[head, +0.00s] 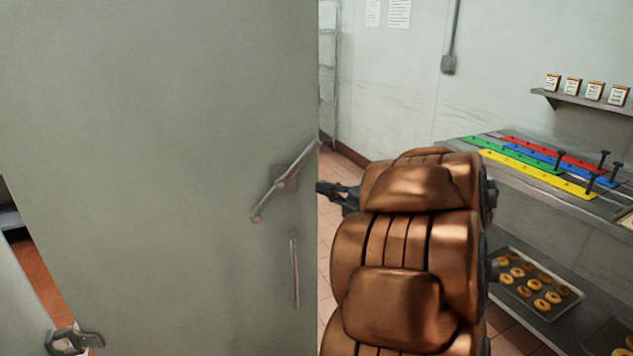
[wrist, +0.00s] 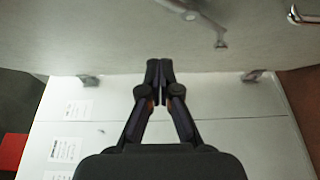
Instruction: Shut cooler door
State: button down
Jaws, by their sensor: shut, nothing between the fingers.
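The cooler door (head: 150,150) is a large grey-green panel filling the left half of the head view, standing open. A diagonal metal lever handle (head: 285,182) and a thin vertical bar (head: 294,272) sit near its right edge. My gripper (head: 322,188) is just right of that edge, its tips partly hidden by or touching the door; I cannot tell which. In the wrist view my gripper (wrist: 160,70) is shut and empty, its fingertips overlapping the lower part of a grey panel (wrist: 100,35). A metal handle (wrist: 305,18) shows at the upper right there.
Right of my copper arm is a steel counter (head: 480,147) with coloured strips, a tray of bagels (head: 535,285) below and a small wall shelf (head: 585,99). Tiled floor (head: 345,165) shows between door and wall. A metal fixture (head: 75,338) is at lower left.

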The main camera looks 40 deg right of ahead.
jog(key=p, duration=0.2)
send_near(299, 169)
jog(key=w+a+r, duration=0.1)
jog(key=w+a, duration=0.4)
jog(key=shift+w+d+p, duration=0.35)
jog(key=shift+w+d, duration=0.7)
jog(key=shift+w, duration=0.25)
jog(key=shift+r, duration=0.1)
